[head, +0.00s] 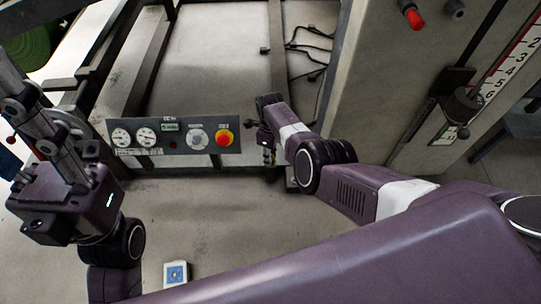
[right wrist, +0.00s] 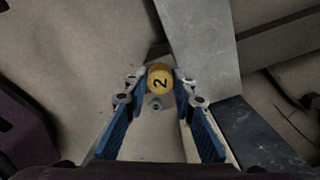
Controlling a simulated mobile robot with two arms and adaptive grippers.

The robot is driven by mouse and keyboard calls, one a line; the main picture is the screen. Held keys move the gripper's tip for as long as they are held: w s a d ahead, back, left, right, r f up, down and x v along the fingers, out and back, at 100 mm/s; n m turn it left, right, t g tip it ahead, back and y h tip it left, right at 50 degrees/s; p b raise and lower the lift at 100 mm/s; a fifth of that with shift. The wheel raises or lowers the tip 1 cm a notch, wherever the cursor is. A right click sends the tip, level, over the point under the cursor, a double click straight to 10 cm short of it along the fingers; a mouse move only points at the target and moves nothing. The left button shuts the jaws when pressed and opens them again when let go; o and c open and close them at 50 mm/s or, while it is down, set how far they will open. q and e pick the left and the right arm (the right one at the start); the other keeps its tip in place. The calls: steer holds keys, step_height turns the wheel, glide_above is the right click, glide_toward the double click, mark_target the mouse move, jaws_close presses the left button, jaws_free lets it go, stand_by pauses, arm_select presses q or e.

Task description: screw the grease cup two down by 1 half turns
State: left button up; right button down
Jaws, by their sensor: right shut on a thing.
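Grease cup two is a round yellow cap marked "2" (right wrist: 160,80), seen end-on in the right wrist view. My right gripper (right wrist: 159,86) is shut on it, with one fingertip at each side of the cap. In the head view my right gripper (head: 268,148) is small and dark, just right of the control panel, and the cup cannot be made out there. A small round metal fitting (right wrist: 155,104) shows between the fingers, near the cup. My left arm is at the left of the head view; its finger opening cannot be made out.
A machine column (head: 365,80) rises on the right. A small white box with a blue face (head: 176,274) lies on the floor (head: 215,225).

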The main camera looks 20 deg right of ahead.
stand_by(0.3)
steer(key=c, duration=1.6)
jaws_free()
steer(key=shift+r, duration=0.1)
steer(key=shift+r, duration=5.9)
